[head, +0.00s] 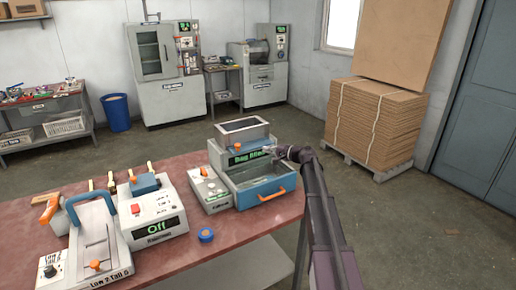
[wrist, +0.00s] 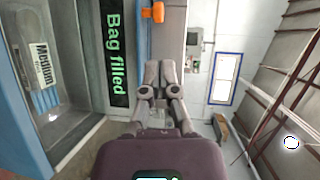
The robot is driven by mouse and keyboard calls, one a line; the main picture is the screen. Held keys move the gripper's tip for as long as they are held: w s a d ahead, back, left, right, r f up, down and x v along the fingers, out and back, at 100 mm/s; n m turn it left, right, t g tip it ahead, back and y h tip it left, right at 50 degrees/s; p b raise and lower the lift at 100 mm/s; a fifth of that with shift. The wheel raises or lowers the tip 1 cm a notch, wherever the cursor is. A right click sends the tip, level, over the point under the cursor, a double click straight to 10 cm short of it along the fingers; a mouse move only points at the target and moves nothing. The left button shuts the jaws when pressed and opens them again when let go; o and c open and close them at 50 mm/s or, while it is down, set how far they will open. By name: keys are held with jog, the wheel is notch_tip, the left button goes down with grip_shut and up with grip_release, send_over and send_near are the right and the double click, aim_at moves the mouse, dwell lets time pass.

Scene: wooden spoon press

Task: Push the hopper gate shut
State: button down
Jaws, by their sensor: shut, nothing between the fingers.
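The hopper (head: 242,125) is an open-topped grey box on the bagging machine at the table's right end. Below it is a blue strip with an orange knob (head: 238,146), which seems to be the gate; how far it is open I cannot tell. The knob also shows at the top of the wrist view (wrist: 153,12). My gripper (head: 269,149) is shut and empty, to the right of the knob in the head view. In the wrist view its fingertips (wrist: 160,64) point towards the machine's front, apart from the knob. The green display (wrist: 114,52) reads "Bag filled".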

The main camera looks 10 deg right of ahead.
jog(key=shift+v, duration=0.95)
jog(key=s+a+f+n+g+h, duration=0.25)
jog(key=s+a+f, duration=0.2)
jog(key=s, duration=0.45)
jog(key=s+a+f+n+g+h, duration=0.2)
jog(key=s+a+f+g, duration=0.25)
jog(key=s, duration=0.55)
jog(key=s+a+f+n+g+h, duration=0.25)
jog(key=s+f, duration=0.25)
jog(key=s, duration=0.4)
jog(key=s+d+f+n+g+h, duration=0.1)
jog(key=s+h, duration=0.3)
jog(key=s, duration=0.8)
jog(key=shift+s+d+f+n+g+h, duration=0.35)
jog(key=shift+f+n+g, duration=0.1)
jog(key=shift+n+g, duration=0.1)
